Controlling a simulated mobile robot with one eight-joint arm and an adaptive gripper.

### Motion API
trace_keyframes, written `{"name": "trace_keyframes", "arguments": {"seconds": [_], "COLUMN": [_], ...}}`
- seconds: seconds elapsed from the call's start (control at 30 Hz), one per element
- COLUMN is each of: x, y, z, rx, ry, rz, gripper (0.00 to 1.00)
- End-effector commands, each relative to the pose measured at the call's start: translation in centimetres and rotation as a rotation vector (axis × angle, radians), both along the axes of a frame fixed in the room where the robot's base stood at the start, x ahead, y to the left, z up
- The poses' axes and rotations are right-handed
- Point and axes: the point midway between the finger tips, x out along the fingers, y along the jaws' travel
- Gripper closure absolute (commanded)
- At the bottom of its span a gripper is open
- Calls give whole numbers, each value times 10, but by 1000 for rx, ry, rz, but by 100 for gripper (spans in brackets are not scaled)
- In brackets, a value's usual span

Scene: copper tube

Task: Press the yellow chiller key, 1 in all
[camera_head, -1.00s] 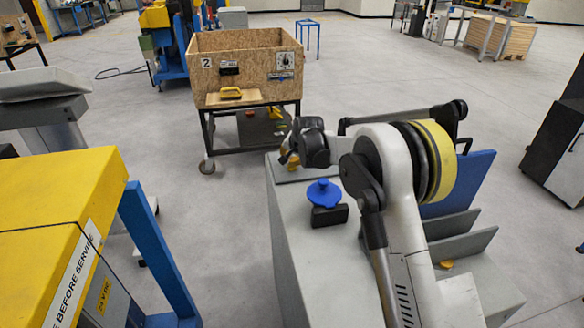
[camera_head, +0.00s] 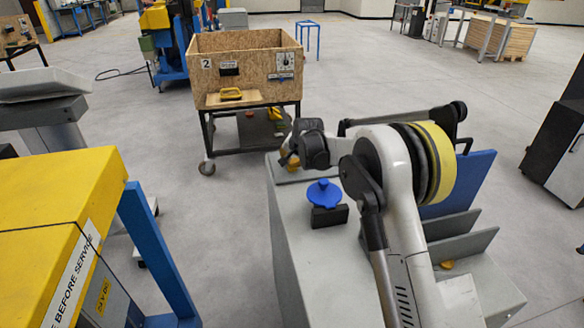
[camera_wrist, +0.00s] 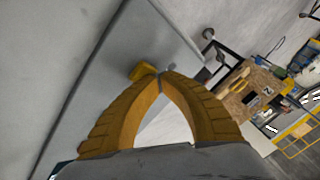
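A small yellow block (camera_wrist: 142,70), which may be the chiller key, sits on the grey top near its edge in the wrist view. My gripper (camera_wrist: 160,80) has two orange-yellow ribbed fingers. Their tips meet just right of the block and slightly nearer the camera; nothing shows held between them. I cannot tell whether they touch the block. In the head view, my black wrist hides most of the gripper, and a small yellow patch (camera_head: 290,161) shows at the far end of the grey console (camera_head: 310,255); I cannot tell finger from key there.
A blue knob on a black base (camera_head: 325,200) stands on the console, close to my arm. Grey upright plates and a blue panel (camera_head: 465,180) are at right. A wooden crate on a cart (camera_head: 235,65) stands beyond. A yellow cabinet (camera_head: 60,205) is at left, with floor between.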

Motion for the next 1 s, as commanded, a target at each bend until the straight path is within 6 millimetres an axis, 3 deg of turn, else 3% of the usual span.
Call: {"name": "trace_keyframes", "arguments": {"seconds": [0.2, 0.67, 1.0], "x": [0, 0, 0], "y": [0, 0, 0], "z": [13, 17, 50], "rx": [0, 0, 0], "ry": [0, 0, 0], "rz": [0, 0, 0], "gripper": [100, 100, 100]}}
